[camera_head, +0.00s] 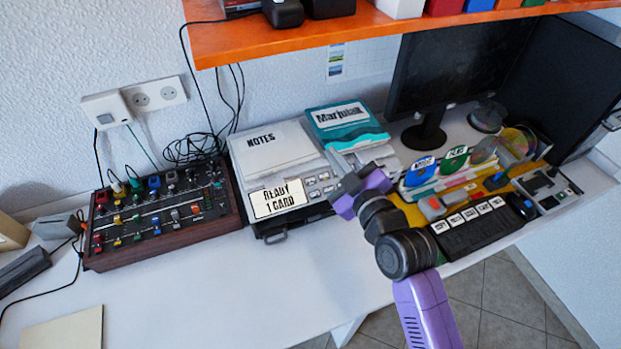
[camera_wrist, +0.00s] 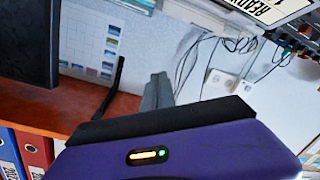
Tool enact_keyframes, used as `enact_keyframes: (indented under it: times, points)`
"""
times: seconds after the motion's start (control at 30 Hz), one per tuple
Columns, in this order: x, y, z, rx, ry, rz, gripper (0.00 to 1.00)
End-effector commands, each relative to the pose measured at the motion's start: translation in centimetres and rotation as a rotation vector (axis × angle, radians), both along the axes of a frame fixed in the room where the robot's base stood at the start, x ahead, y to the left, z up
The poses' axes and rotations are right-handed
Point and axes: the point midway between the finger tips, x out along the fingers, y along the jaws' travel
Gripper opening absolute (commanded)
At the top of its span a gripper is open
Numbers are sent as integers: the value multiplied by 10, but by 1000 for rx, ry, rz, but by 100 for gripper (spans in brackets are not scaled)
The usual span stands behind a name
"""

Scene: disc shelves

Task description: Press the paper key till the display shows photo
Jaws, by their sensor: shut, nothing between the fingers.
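The printer (camera_head: 262,150) stands on the desk with a paper labelled NOTES on top. Its display (camera_head: 278,198) reads READY 1 CARD; a tilted part of the display shows in the wrist view (camera_wrist: 262,8). Several small grey keys (camera_head: 320,183) sit right of the display; their labels are too small to read, so I cannot tell which is the paper key. My gripper (camera_head: 344,182) is just right of the keys, seemingly above the desk; I see no contact. Its fingers (camera_wrist: 157,92) are shut and empty in the wrist view.
A mixer box (camera_head: 160,215) with knobs stands left of the printer. A teal Marjolax packet (camera_head: 345,125) lies behind my gripper. A black key panel (camera_head: 472,228) and disc racks are to the right. An orange shelf (camera_head: 300,35) overhangs the back.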

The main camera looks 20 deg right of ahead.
Motion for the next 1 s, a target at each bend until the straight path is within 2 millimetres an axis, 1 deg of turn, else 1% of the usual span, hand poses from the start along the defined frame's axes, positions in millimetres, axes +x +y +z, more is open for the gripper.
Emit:
enact_keyframes:
  times: [0.03, 0.07, 0.1, 0.2, 0.27, 0.43, 0.8, 1.0]
  points:
    - [12, 2, -2, -51, 23, 24, 0]
    - [15, 5, -7, -81, 41, 39, 0]
    - [17, 8, -16, -121, 67, 61, 0]
    - [14, 15, -39, -204, 127, 110, 0]
    - [13, 18, -46, -246, 147, 133, 0]
    - [10, 21, -52, -323, 161, 163, 0]
    - [10, 21, -52, -332, 158, 164, 0]
    - [16, 21, -64, -332, 156, 163, 0]
